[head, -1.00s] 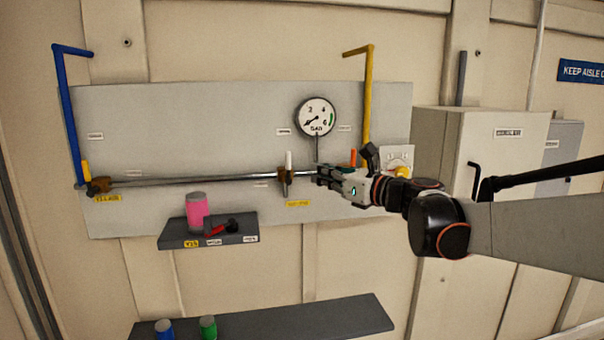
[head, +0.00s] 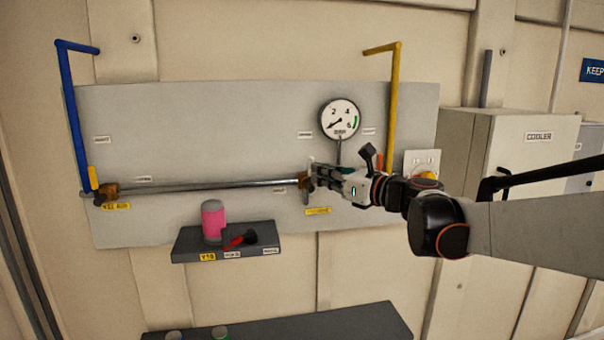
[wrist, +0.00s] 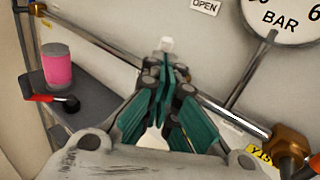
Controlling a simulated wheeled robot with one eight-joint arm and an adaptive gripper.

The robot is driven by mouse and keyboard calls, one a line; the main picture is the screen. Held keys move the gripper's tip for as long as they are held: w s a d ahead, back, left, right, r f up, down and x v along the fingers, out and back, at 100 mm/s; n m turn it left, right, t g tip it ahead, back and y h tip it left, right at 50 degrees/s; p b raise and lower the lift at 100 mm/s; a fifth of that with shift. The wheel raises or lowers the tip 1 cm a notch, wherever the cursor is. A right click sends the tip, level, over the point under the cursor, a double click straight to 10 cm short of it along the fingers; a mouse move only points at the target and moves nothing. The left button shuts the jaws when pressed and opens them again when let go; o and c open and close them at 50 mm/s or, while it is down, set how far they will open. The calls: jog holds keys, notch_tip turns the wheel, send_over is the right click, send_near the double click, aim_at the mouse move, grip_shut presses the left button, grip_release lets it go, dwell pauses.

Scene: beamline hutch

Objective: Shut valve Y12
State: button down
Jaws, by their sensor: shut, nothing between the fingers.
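A steel pipe (head: 210,185) runs along the grey panel and carries brass valves. The middle valve (head: 305,183) has a white lever, whose tip shows in the wrist view (wrist: 166,44); a yellow tag (head: 318,211) sits below it, too small to read. My gripper (head: 316,173) is shut and empty at this valve, hiding most of the lever; contact is unclear. The left valve (head: 109,191) has an upright yellow lever (head: 93,178). A right valve (wrist: 289,141) has an orange handle (wrist: 314,164). I cannot tell for certain which valve is Y12.
A pressure gauge (head: 340,119) stands above the pipe, close to my gripper. A small shelf (head: 190,246) below holds a pink canister (head: 213,221) and a loose red-and-black handle (head: 240,239). Blue (head: 75,120) and yellow (head: 393,100) pipes rise at the panel's sides. A cooler cabinet (head: 510,150) stands right.

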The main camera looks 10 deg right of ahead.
aim_at(309, 173)
jog(key=shift+s+a+r+n+g, duration=0.2)
jog(key=shift+s+a+n+g, duration=0.1)
jog(key=shift+n, duration=0.2)
jog(key=a+n+g+h+p, duration=0.1)
jog(key=n, duration=0.1)
jog(key=a+n+h+p, duration=0.1)
jog(key=n+h, duration=0.1)
jog(key=shift+w+a+r+g, duration=0.1)
jog(key=shift+a+g, duration=0.3)
jog(key=a+n+h, duration=0.1)
jog(key=a+f+n+h+b, duration=0.1)
jog(key=n+h, duration=0.1)
jog(key=f+n+g+h, duration=0.1)
jog(key=h, duration=0.1)
jog(key=shift+w+a+f+n, duration=0.1)
jog(key=shift+a+f+n, duration=0.05)
jog(key=shift+a+n, duration=0.2)
jog(key=shift+d+f, duration=0.1)
dwell(0.4)
